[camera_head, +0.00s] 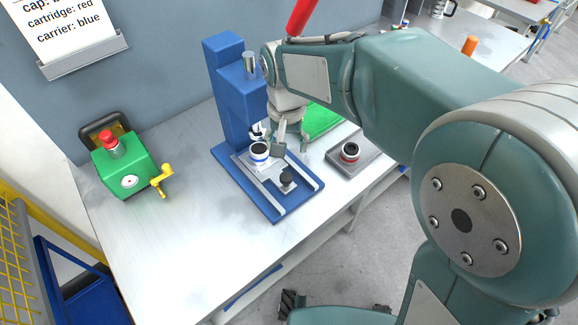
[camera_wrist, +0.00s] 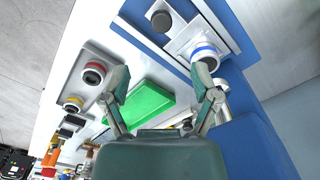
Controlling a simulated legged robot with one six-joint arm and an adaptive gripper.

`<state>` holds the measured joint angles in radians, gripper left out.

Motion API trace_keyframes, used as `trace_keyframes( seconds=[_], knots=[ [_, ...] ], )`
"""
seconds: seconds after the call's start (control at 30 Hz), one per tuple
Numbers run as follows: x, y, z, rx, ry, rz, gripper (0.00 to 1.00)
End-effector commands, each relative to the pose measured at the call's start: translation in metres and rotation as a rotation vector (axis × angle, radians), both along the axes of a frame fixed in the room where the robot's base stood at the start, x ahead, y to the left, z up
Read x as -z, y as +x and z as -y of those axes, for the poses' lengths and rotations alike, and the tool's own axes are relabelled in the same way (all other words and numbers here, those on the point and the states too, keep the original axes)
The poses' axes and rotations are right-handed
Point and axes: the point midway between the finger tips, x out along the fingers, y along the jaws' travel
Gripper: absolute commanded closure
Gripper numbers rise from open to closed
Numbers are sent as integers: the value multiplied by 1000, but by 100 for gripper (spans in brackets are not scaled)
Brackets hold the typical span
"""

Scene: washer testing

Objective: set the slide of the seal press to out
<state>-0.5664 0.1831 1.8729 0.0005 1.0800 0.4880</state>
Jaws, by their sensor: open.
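The seal press (camera_head: 226,85) is a blue column with a flat blue base on the bench. Its light grey slide (camera_head: 270,170) lies between the base rails, toward the column end, with bare base in front of it. A black knob (camera_head: 287,180) stands on the slide's front part; it also shows in the wrist view (camera_wrist: 160,20). A white round part with a blue ring (camera_head: 259,151) sits on the slide near the column, also in the wrist view (camera_wrist: 204,54). My gripper (camera_head: 290,146) is open and empty, above and beside the slide, apart from the knob.
A grey tray (camera_head: 338,167) with a red-ringed part (camera_head: 350,152) stands right of the press. A green device (camera_head: 125,165) with a yellow crank (camera_head: 162,180) stands left. The front left bench is clear.

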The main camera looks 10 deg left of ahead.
Motion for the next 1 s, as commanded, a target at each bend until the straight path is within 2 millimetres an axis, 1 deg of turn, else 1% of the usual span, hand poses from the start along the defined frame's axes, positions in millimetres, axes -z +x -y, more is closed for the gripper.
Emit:
trace_keyframes(
  seconds=[0.03,0.17,0.27,0.5,0.7,0.83,1.0],
  knots=[
    [3,0,-4,-2,-3,-5,22],
    [11,0,-5,-1,-5,-7,22],
    [26,0,-5,-1,-6,-9,22],
    [71,0,-4,-1,-7,-9,22],
    [100,0,-3,-1,-4,-7,22],
    [109,0,-3,-1,-3,-6,22],
    [111,0,-4,-1,-3,-5,22]
  ],
)
